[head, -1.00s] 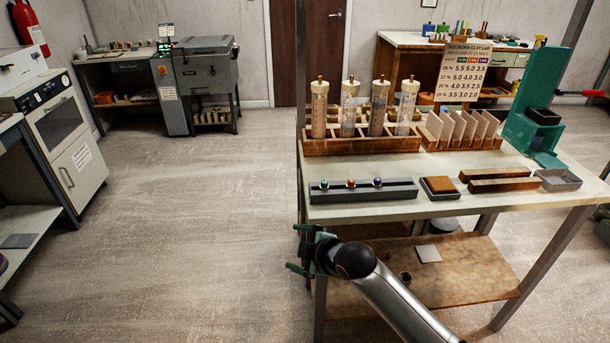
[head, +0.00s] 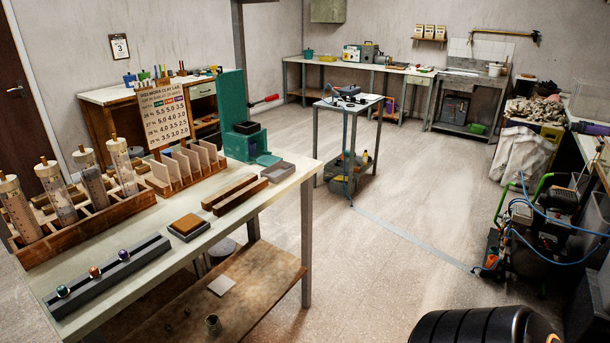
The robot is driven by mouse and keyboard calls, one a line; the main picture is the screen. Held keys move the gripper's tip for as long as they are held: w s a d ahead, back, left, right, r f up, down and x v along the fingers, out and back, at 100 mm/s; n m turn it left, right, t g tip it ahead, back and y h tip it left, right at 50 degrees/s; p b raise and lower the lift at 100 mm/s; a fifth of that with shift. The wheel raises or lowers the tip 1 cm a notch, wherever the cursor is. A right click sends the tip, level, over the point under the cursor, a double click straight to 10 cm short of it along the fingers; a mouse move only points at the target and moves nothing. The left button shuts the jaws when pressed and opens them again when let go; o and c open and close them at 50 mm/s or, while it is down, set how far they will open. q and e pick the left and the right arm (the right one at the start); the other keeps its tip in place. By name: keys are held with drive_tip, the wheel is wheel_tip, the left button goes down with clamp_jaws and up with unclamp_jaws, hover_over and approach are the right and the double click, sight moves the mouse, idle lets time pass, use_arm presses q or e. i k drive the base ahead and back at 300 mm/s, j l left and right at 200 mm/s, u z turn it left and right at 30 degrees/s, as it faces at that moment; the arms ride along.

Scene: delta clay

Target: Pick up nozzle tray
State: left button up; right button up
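The likely nozzle tray (head: 115,274) is a long dark grey bar in the head view. It lies along the near edge of the pale worktable (head: 215,237) at the lower left. Three small coloured nozzles stand in it: teal (head: 62,291), copper (head: 95,271) and purple (head: 123,255). Neither gripper shows now, so nothing is seen touching the tray.
Behind the tray stands a wooden rack (head: 95,223) of clay-filled tubes. A small brown block in a grey holder (head: 188,228) and two wooden bars (head: 236,193) lie to its right. A green press (head: 232,110) stands farther back. Open floor (head: 400,205) lies right of the table.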

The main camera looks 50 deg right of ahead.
sight(278, 170)
drive_tip(key=z, duration=1.45)
drive_tip(key=i+j+z, duration=0.5)
drive_tip(key=i+j, duration=0.55)
drive_tip(key=i+l, duration=0.55)
drive_tip(key=l, duration=0.25)
drive_tip(key=i+l, duration=0.3)
drive_tip(key=l+u, duration=0.1)
drive_tip(key=u, duration=0.35)
drive_tip(key=i+l+u, duration=0.1)
drive_tip(key=u, duration=0.35)
drive_tip(key=l+u, duration=0.15)
drive_tip(key=u, duration=0.3)
